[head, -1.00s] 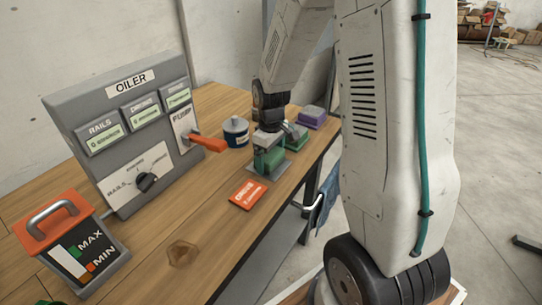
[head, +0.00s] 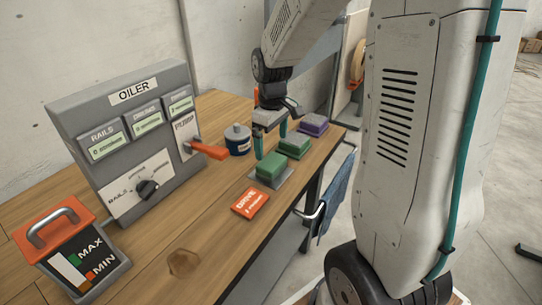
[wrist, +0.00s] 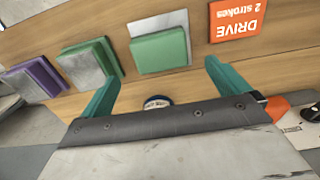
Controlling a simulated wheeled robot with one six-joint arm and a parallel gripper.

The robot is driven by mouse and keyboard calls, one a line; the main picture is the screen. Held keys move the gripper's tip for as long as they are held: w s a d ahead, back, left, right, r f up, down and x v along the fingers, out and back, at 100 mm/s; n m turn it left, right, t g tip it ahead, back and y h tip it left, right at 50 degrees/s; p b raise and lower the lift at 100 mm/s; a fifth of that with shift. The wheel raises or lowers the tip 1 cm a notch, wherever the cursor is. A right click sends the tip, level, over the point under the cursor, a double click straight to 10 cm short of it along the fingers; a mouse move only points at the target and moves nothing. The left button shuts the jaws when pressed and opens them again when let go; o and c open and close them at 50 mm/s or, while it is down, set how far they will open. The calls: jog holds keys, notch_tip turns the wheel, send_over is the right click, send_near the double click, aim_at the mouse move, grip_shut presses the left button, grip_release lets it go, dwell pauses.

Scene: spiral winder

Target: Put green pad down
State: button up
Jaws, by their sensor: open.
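A green pad (head: 272,167) lies on a grey plate (head: 257,178) on the bench, just behind the orange DRIVE card. It also shows in the wrist view (wrist: 160,52), with its plate (wrist: 150,25) beneath it.
A purple pad (head: 314,122) sits at the far end of the row. The grey OILER panel (head: 120,130) with its orange pump lever (head: 210,151) stands left, near a blue tin (head: 237,142). The DRIVE card (head: 250,203) lies in front; the bench edge is close on the right.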

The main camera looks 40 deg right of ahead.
aim_at(272, 161)
jog(key=s+a+r+m, duration=0.2)
jog(key=s+a+r, duration=0.5)
jog(key=s+r, duration=0.4)
jog(key=s+a+r+m+t, duration=0.1)
jog(key=s+a+m, duration=0.1)
jog(key=s, duration=1)
jog(key=shift+s+a+r, duration=0.25)
jog(key=shift+s+a, duration=0.1)
jog(key=shift+a, duration=0.25)
